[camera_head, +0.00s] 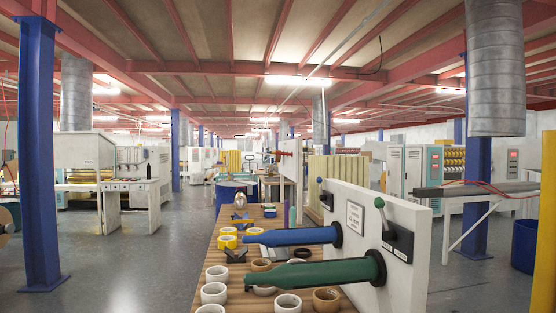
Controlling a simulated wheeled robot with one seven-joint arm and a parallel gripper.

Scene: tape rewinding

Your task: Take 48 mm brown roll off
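A blue spindle (290,236) and a green spindle (315,273) stick out to the left from a white upright panel (345,215). I see no roll on either spindle. Others are partly hidden by the green spindle. Their widths cannot be read from here. My gripper is not in view.
The slatted wooden table (210,250) also bears white rolls (214,293), yellow rolls (227,242) and a dark-cored roll (288,304). Two levers, one green-knobbed (379,203), sit on the panel. A blue column (38,150) stands left; open grey floor (130,265) lies left of the table.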

